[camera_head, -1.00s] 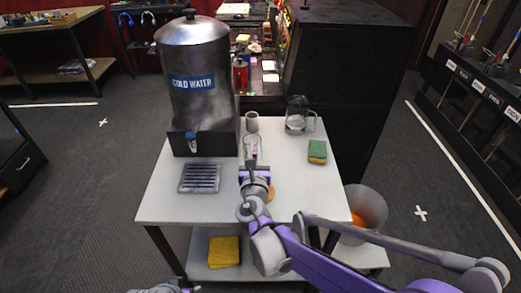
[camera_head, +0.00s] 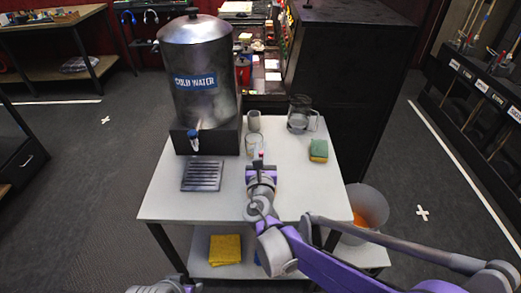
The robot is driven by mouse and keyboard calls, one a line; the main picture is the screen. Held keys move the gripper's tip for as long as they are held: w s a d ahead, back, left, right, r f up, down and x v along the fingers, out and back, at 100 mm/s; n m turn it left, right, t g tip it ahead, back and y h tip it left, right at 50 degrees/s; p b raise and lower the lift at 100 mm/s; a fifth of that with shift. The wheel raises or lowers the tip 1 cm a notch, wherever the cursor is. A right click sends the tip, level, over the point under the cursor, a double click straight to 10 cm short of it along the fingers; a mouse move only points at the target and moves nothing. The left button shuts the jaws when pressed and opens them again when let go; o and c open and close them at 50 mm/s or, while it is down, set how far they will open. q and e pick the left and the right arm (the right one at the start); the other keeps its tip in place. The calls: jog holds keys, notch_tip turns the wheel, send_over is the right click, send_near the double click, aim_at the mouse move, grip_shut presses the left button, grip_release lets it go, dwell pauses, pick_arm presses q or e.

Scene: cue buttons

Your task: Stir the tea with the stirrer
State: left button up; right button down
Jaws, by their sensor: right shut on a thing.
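A clear glass (camera_head: 251,142) stands on the white table (camera_head: 205,212), in front of a small grey cup. My right gripper (camera_head: 261,166) reaches in from the front, just in front of the glass. It is shut on a thin thing with a red tip (camera_head: 262,154), which looks like the stirrer. The gripper hides most of it, and I cannot tell whether its end is inside the glass. The tea itself cannot be made out.
A steel cold-water dispenser (camera_head: 197,75) stands at the table's back left, with a drip grate (camera_head: 202,176) before it. The grey cup (camera_head: 254,121), a glass pitcher (camera_head: 299,116) and a green-yellow sponge (camera_head: 318,150) stand right of it. A bin (camera_head: 369,207) is beside the table.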

jog(key=shift+s+r, duration=0.1)
pick_arm(q)
notch_tip(320, 180, up, 6)
jog(key=w+p, duration=0.1)
jog(key=p, duration=0.4)
jog(key=shift+w+r, duration=0.15)
pick_arm(e)
notch_tip(320, 180, up, 8)
jog(key=shift+r, duration=0.1)
dwell(0.7)
pick_arm(q)
jog(key=r+p, duration=0.1)
jog(key=w+r+p, duration=0.1)
jog(key=r+p, duration=0.1)
jog(key=shift+w+r+t, duration=0.15)
jog(key=shift+r+t, duration=0.15)
pick_arm(e)
notch_tip(320, 180, up, 5)
